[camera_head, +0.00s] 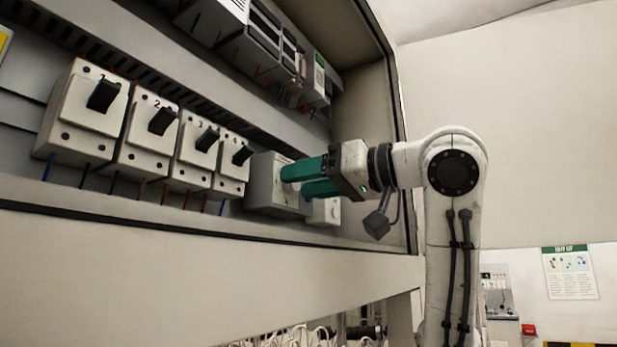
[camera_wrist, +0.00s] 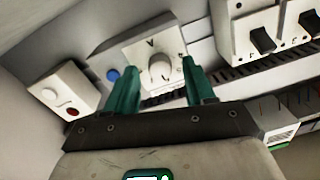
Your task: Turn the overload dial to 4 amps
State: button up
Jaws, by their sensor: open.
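In the head view my gripper (camera_head: 290,181) points left at the same unit (camera_head: 262,184), and the fingers hide the dial. A blue button (camera_wrist: 113,74) sits on the unit beside the dial.
Several numbered breakers (camera_head: 150,135) with black levers stand left of the unit. A small box (camera_head: 326,210) sits to its right; the wrist view shows its white and red buttons (camera_wrist: 72,112). The cabinet's lower edge (camera_head: 180,222) runs below, and its right side wall (camera_head: 385,95) is close to my arm.

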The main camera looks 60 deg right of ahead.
jog(key=shift+c, duration=0.2)
grip_shut()
jog(key=shift+n, duration=0.3)
jog(key=shift+a+n+g+h+b, duration=0.2)
jog(key=shift+n+b, duration=0.4)
jog(key=shift+n, duration=3.55)
jog(key=shift+d+n+g+h+b, duration=0.1)
jog(key=shift+n+h+b, duration=0.35)
jog(key=shift+n, duration=3.7)
